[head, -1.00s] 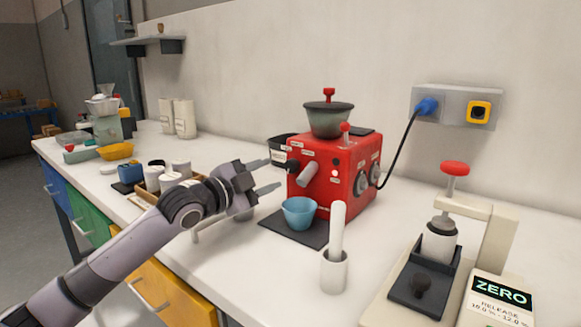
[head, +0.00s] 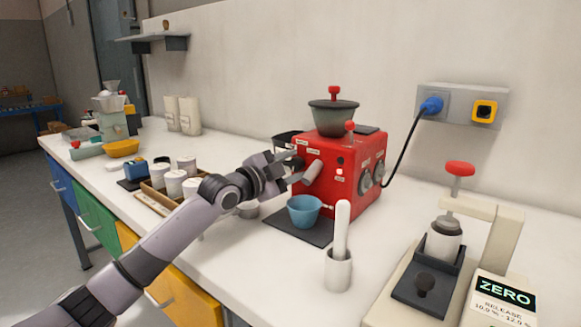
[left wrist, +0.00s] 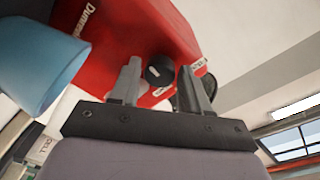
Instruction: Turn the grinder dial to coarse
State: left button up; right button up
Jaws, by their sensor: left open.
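The red grinder (head: 345,175) stands on the white worktop, with a grey hopper (head: 333,117) on top. Its black dial (left wrist: 158,71) is on the labelled front face and shows between my fingers in the left wrist view. My left gripper (head: 291,167) is open at that face, one finger on each side of the dial. I cannot tell whether the fingers touch it. In the head view the gripper largely hides the dial, so its setting cannot be read. My right gripper is not in view.
A blue bowl (head: 304,210) stands on a dark mat (head: 290,229) just below the gripper. A white pestle in a cup (head: 338,268) and a press (head: 440,255) stand nearer, at the right. A wooden tray of jars (head: 152,201) lies left of my forearm.

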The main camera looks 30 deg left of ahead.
pick_arm(q)
jog(key=c, duration=0.8)
jog(key=shift+o, duration=0.2)
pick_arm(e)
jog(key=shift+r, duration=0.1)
